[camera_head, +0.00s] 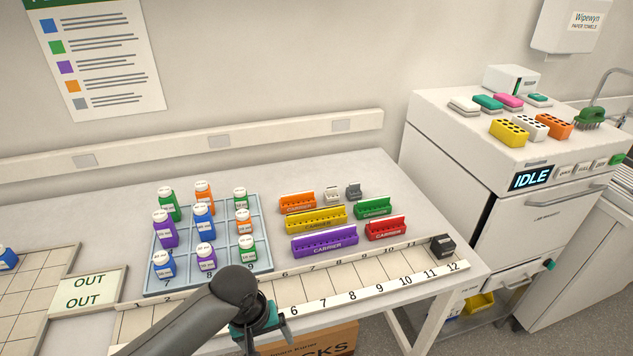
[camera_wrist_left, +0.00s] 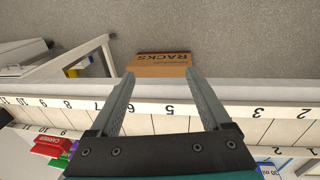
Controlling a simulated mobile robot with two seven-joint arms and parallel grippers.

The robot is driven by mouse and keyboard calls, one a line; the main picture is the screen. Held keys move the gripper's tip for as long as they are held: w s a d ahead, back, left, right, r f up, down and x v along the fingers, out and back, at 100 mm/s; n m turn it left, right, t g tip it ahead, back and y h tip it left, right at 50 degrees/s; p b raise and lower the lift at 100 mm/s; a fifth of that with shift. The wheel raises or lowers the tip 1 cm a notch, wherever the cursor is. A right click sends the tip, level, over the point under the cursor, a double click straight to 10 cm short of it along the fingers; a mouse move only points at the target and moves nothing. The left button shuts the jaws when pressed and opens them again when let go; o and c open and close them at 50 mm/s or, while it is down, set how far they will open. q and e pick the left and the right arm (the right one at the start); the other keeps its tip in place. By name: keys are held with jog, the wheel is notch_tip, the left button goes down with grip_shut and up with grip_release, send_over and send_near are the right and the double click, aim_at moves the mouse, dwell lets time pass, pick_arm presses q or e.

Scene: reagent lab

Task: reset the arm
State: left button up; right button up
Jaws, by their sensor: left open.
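My left arm comes in from the bottom of the head view and ends over the numbered strip at the table's front edge. Its gripper (camera_head: 258,325) shows only in part there, near number 6. In the left wrist view, the two grey fingers of my left gripper (camera_wrist_left: 160,88) are spread apart with nothing between them. They point out over the front edge toward the floor. The numbered strip (camera_wrist_left: 172,128) runs beneath the fingers. My right gripper is not in either view.
A blue tray (camera_head: 263,262) holds several capped bottles. Coloured carriers, including a purple one (camera_head: 324,243), stand right of it. A dark block (camera_head: 442,246) sits on the strip's right end. A RACKS box (camera_wrist_left: 165,66) is below the edge. A machine reading IDLE (camera_head: 532,177) stands right.

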pick_arm(q)
jog(key=s+a+f+m+b, duration=0.1)
jog(key=s+a+f+b, duration=0.15)
jog(key=f, duration=0.65)
jog(key=s+a+f+t+b, duration=0.15)
jog(key=s+f, duration=0.25)
jog(key=f, duration=0.6)
jog(key=s+a+f+m+g+b, duration=0.1)
jog(key=s+a+f+b, duration=0.2)
jog(key=f, duration=0.6)
jog(key=s+f+m+b, duration=0.1)
jog(key=s+f+b, duration=0.1)
jog(key=s+f, duration=0.3)
jog(key=s+a+f+m+y+b, duration=0.1)
jog(key=s+f, duration=0.4)
jog(key=s, duration=0.5)
jog(key=s+a+f+m+b, duration=0.1)
jog(key=s+f+b, duration=0.1)
jog(key=s+f, duration=0.3)
jog(key=s, duration=0.3)
jog(key=shift+s+a+m+y+b, duration=0.25)
jog(key=shift+s+m+y+b, duration=0.05)
jog(key=shift+s+b, duration=0.1)
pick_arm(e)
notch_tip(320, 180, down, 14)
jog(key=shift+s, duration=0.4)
pick_arm(q)
jog(key=shift+f, duration=0.1)
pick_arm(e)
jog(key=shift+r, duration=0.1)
